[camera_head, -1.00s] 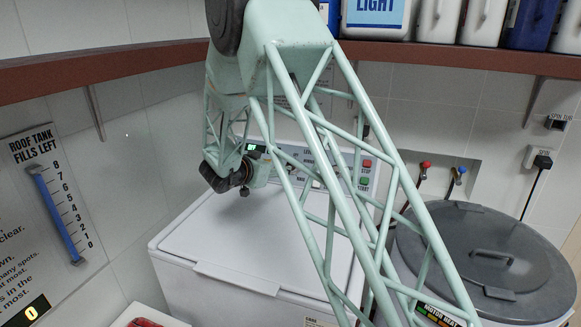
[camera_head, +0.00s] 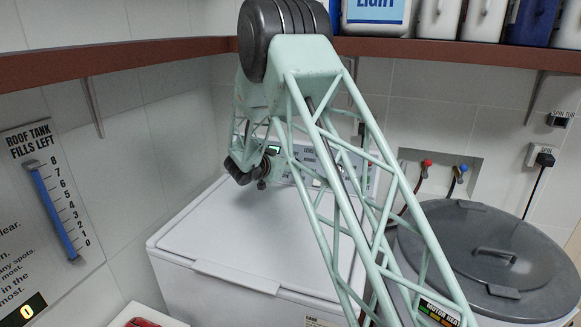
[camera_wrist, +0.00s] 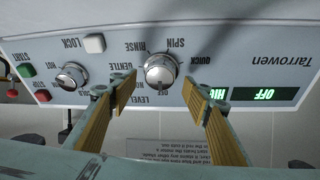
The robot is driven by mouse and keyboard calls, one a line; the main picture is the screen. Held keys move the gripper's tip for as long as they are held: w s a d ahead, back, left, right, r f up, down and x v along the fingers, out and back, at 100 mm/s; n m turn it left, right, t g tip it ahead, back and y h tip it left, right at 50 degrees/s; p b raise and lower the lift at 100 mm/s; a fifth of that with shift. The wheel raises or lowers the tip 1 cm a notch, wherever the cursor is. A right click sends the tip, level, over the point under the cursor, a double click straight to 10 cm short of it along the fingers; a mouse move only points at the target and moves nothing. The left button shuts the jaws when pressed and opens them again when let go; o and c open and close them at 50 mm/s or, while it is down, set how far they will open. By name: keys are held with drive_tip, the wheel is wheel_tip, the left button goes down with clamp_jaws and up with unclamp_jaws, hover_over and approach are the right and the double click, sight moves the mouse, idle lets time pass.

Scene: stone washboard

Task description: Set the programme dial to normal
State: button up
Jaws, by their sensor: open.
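The programme dial (camera_wrist: 160,72) is a round silver knob on the washer's control panel, seen upside down in the wrist view. Labels around it include OFF, GENTLE, RINSE, SPIN and QUICK; a label starting "NO" is partly hidden by a finger. The green display (camera_wrist: 264,94) reads OFF. My gripper (camera_wrist: 158,87) is open, with one finger on each side of the dial and visible gaps between. Its depth relative to the knob is hard to judge. In the head view my gripper (camera_head: 264,170) is at the panel's left end, and my arm hides much of the panel.
A second knob (camera_wrist: 71,76), a LOCK button (camera_wrist: 94,43) and red and green START and STOP buttons share the panel. The white washer lid (camera_head: 250,235) lies below, clear. A grey-lidded drum (camera_head: 480,250) stands right. A shelf (camera_head: 110,65) with bottles runs above.

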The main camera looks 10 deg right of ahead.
drive_tip(key=shift+x, duration=1.3)
drive_tip(key=c, duration=0.8)
